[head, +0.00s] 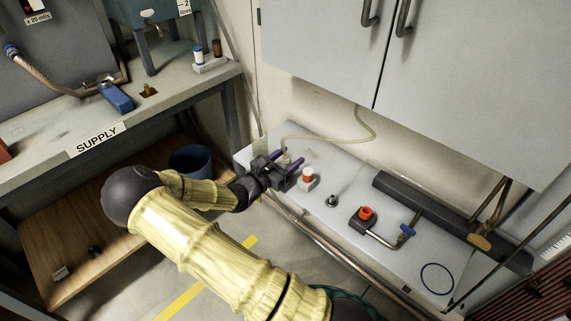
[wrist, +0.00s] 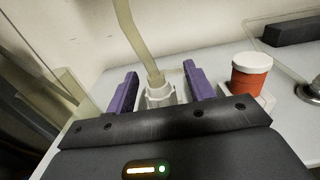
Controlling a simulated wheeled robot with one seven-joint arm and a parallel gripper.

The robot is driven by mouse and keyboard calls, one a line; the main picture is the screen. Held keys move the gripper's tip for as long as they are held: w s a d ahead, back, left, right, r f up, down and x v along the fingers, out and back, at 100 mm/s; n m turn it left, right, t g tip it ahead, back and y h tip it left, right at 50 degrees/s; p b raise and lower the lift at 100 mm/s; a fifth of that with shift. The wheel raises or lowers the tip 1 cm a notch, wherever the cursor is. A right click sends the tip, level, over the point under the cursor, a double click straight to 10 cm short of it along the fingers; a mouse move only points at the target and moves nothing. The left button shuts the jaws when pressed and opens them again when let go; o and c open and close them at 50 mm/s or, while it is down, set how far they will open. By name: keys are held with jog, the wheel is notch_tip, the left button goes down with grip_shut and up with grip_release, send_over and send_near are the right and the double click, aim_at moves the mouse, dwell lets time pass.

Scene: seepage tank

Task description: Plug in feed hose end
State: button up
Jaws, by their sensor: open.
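A translucent pale hose (head: 352,138) runs along the back of the white bench and ends between the fingers of my gripper (head: 282,170). In the wrist view, the hose (wrist: 138,45) drops into a white hose end (wrist: 160,93), which stands in or against a pale block. My gripper (wrist: 161,82) is open, with one purple finger on each side of the hose end and visible gaps on both sides. The fingers partly hide the hose end in the head view. A round metal fitting (head: 332,201) sits on the bench to the right; I cannot tell if it is the socket.
An orange jar with a white lid (wrist: 251,75) stands on a white holder close right of my gripper. A dark block with a red cap (head: 366,214), a blue-handled valve (head: 407,231) and a dark rail (head: 440,215) lie farther right. Grey cabinets (head: 440,80) hang above.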

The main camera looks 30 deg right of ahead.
jog(key=shift+w+d, duration=0.15)
jog(key=shift+d, duration=0.25)
jog(key=c, duration=1)
jog(key=shift+r, duration=0.15)
jog(key=shift+c, duration=0.2)
notch_tip(320, 180, up, 10)
jog(key=p, duration=0.3)
jog(key=shift+a, duration=0.1)
